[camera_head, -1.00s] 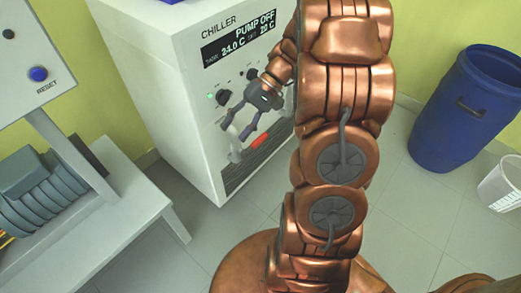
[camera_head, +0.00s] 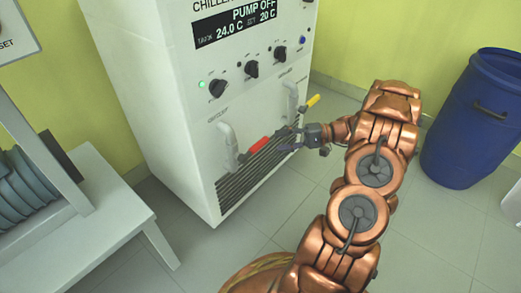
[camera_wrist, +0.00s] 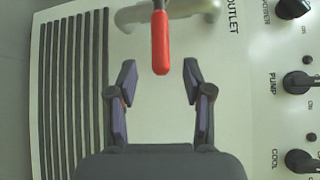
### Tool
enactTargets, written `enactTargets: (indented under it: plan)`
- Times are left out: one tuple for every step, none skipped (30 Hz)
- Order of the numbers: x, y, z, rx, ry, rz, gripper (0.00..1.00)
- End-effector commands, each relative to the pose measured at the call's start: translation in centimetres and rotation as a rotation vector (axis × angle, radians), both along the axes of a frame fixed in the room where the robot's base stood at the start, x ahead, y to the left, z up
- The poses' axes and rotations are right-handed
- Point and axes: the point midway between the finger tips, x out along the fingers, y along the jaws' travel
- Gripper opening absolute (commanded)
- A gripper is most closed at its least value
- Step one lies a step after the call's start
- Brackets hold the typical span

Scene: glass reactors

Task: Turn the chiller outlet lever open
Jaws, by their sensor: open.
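The white chiller (camera_head: 150,90) has an outlet pipe (camera_head: 227,145) low on its front, with a red lever (camera_head: 258,145) pointing right from it in the head view. In the wrist view the red lever (camera_wrist: 160,45) reaches down from the top edge, beside the OUTLET label (camera_wrist: 233,15). My gripper (camera_wrist: 159,82) is open and empty, its two fingers spread to either side of the lever's line. In the head view my gripper (camera_head: 288,141) is just right of the lever; contact cannot be told.
A second pipe (camera_head: 291,98) with a yellow lever (camera_head: 313,100) is to the right, close to my gripper. Knobs (camera_head: 217,87) and a display reading PUMP OFF (camera_head: 235,22) are above. A white table (camera_head: 110,220) stands left, a blue barrel (camera_head: 475,120) right.

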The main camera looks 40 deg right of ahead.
Motion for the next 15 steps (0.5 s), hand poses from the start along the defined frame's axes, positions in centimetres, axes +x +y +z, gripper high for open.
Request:
enactTargets:
  plan:
    - [0.2,0.3,-0.2,0.000,-0.001,0.000,0.51]
    - [0.3,0.5,-0.2,0.001,-0.001,0.001,0.51]
    - [0.5,0.9,-0.3,0.001,0.000,0.002,0.51]
    - [0.7,1.3,-0.3,0.002,-0.001,0.002,0.51]
    - [0.9,1.6,-0.4,0.002,0.000,0.002,0.51]
    - [1.2,2.2,-0.6,0.002,0.003,0.003,0.51]
    - [1.5,2.6,-0.6,0.003,0.001,0.004,0.51]
    - [1.7,3.0,-0.6,0.001,0.001,0.004,0.51]
    - [2.0,3.5,-0.7,0.001,0.000,0.003,0.51]
    - [2.2,3.8,-0.8,0.001,0.000,0.003,0.51]
    - [2.4,4.2,-0.8,0.000,0.002,0.003,0.51]
    - [2.7,4.6,-0.9,0.000,0.002,0.003,0.51]
    - [2.9,4.9,-1.0,0.000,0.002,0.003,0.51]
    - [3.1,5.1,-1.0,0.001,0.001,0.002,0.51]
    - [3.3,5.5,-1.0,0.001,0.001,0.002,0.51]
